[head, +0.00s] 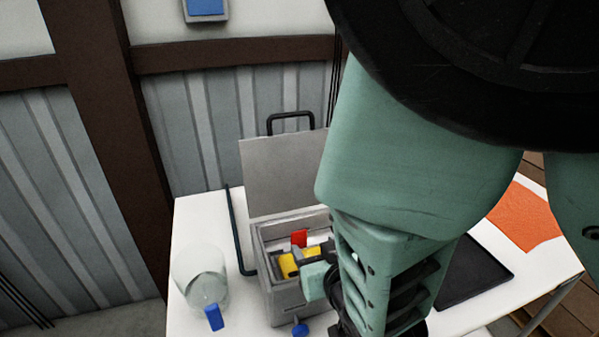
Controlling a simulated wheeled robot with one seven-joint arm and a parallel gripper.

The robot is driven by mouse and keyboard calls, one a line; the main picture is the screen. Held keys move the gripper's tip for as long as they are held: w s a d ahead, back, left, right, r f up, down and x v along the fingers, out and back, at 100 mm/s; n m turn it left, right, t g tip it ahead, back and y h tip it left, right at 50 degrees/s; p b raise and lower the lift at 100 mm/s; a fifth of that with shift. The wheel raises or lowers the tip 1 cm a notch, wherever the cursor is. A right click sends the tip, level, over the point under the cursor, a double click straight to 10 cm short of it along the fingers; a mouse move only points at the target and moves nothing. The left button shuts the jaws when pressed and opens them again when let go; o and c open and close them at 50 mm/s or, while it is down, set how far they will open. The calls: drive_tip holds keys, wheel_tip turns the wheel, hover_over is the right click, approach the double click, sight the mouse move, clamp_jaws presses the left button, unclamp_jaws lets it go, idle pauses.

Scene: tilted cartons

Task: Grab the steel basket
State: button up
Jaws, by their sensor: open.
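A grey steel box (286,304) stands on the white table with its flat lid (280,172) raised at the back. Inside it I see a pale metal inner wall (284,230), which may be the steel basket; I cannot tell the basket clearly from the box. A red piece (299,238) shows inside. My gripper (301,262), with yellow and black parts at its end, is open at the box's opening. My arm covers the box's right side, and I cannot tell whether the gripper touches anything.
A clear container (200,275) with a blue tab (213,318) stands left of the box. A dark bar (237,230) runs beside it. A black flat tray (474,270) and an orange cloth (524,217) lie to the right. A corrugated wall (205,125) is behind.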

sight(299, 233)
drive_tip(key=shift+w+f+b, duration=0.1)
drive_tip(key=shift+f+b, duration=0.3)
drive_tip(key=shift+b, duration=0.05)
drive_tip(key=shift+r+b+x, duration=0.25)
drive_tip(key=shift+b+x, duration=0.35)
drive_tip(key=shift+x, duration=0.6)
drive_tip(key=shift+a+p+x, duration=0.15)
drive_tip(key=shift+p+x, duration=0.2)
drive_tip(key=shift+x, duration=0.95)
drive_tip(key=shift+a+p+x, duration=0.15)
drive_tip(key=shift+p+x, duration=0.2)
drive_tip(key=shift+x, duration=0.95)
drive_tip(key=shift+f, duration=0.1)
clamp_jaws()
